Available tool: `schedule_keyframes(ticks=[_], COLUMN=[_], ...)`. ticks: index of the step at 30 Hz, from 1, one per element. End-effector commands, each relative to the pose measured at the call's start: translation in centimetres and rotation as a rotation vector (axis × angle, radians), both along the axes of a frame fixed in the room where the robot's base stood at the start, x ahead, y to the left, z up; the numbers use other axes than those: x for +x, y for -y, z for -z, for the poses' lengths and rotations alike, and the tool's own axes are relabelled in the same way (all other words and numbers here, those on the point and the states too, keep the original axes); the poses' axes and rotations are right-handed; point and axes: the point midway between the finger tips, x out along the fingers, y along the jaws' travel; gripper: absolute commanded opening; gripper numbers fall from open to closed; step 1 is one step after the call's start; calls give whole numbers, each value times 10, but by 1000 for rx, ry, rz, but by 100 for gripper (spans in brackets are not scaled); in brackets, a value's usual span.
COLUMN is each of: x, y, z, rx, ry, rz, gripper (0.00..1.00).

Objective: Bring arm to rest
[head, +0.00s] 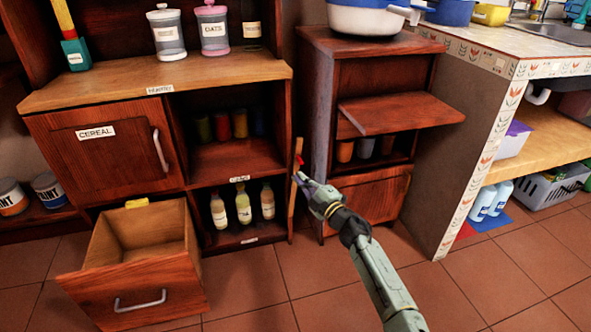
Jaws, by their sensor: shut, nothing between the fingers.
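My gripper (299,178) shows in the head view at the end of my grey-green arm, which reaches up from the lower right. Its fingers are shut with nothing held between them. It is in front of the gap between the open-shelf cabinet and the smaller wooden cabinet. A small red part shows by the fingertips, close to a wooden edge; I cannot tell whether they touch.
An open drawer (137,262) juts out at the lower left with a yellow item (137,203) on its rim. A raised flap (400,112) sticks out from the smaller cabinet (372,190). Several bottles (243,204) stand on the low shelf. The tiled floor (255,282) in front is clear.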

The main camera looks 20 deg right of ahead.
Motion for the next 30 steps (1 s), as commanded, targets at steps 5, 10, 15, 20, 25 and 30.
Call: schedule_keyframes(ticks=[5,10,15,20,25,30], x=[-12,-13,-13,-13,0,20], y=[3,3,3,2,-37,-136], z=[1,1,2,1,-24,-87], rx=[0,0,0,0,23,93], ry=[0,0,0,1,34,113], rz=[-1,-2,-2,-3,-53,-178], gripper=[0,0,0,0,0,0])
